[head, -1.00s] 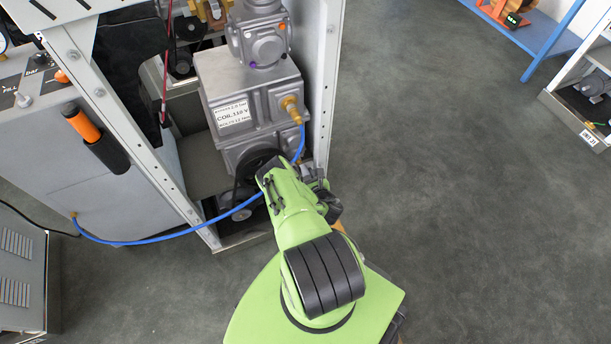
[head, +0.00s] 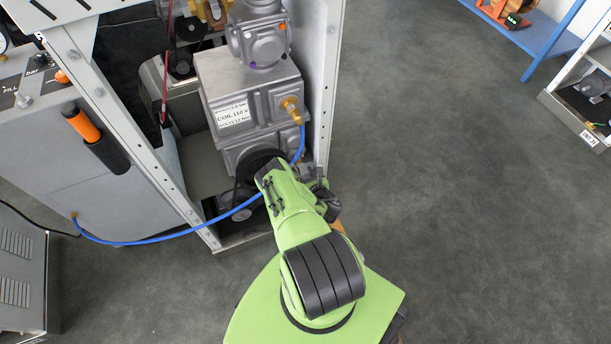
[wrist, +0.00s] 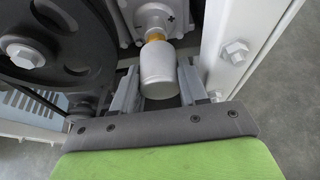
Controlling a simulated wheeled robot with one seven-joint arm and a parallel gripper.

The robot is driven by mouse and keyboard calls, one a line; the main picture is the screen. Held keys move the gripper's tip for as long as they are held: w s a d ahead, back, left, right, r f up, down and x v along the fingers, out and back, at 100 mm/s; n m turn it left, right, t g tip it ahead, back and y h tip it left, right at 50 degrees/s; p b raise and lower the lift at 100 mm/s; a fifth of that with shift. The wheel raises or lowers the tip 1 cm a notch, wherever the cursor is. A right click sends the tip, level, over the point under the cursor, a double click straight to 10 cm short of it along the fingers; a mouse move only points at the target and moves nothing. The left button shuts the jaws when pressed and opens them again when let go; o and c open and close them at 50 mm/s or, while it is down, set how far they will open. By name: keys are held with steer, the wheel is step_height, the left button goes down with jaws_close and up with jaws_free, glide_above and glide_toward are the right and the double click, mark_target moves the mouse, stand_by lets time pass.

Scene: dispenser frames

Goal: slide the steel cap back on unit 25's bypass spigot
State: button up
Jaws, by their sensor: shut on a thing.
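The steel cap (wrist: 158,68) is a pale, rounded cylinder between the two fingers of my gripper (wrist: 158,88) in the wrist view. The gripper is shut on it. A brass-coloured ring of the bypass spigot (wrist: 154,38) shows just beyond the cap's far end, against the grey valve housing (wrist: 143,12). The cap is roughly in line with the spigot; I cannot tell how far it sits over it. In the head view my green arm hides the cap and spigot, below the grey unit labelled COIL 110 V (head: 232,117).
A pale frame post (wrist: 237,45) with bolts stands close on the right. A blue hose (head: 150,240) runs across the unit's front to a brass fitting. Open floor lies to the right.

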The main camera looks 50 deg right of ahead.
mark_target(301, 167)
steer(key=shift+w+d, duration=0.45)
steer(key=shift+w, duration=0.35)
steer(key=shift+w+d, duration=0.45)
steer(key=shift+w, duration=0.3)
steer(key=shift+s+a+p, duration=0.45)
steer(key=shift+s+p, duration=0.15)
steer(key=shift+s, duration=0.2)
steer(key=shift+s+a, duration=0.45)
steer(key=shift+s, duration=0.3)
steer(key=shift+w+d+b, duration=0.3)
steer(key=shift+w+d, duration=0.15)
steer(key=shift+w, duration=0.35)
steer(key=shift+w+d+b, duration=0.3)
steer(key=shift+w+d, duration=0.15)
steer(key=shift+w, duration=0.3)
stand_by(0.8)
steer(key=o, duration=1.1)
steer(key=p+v, duration=0.6)
steer(key=v, duration=0.9)
steer(key=shift+s+a+r, duration=0.1)
steer(key=shift+s+a, duration=0.1)
steer(key=shift+s, duration=0.1)
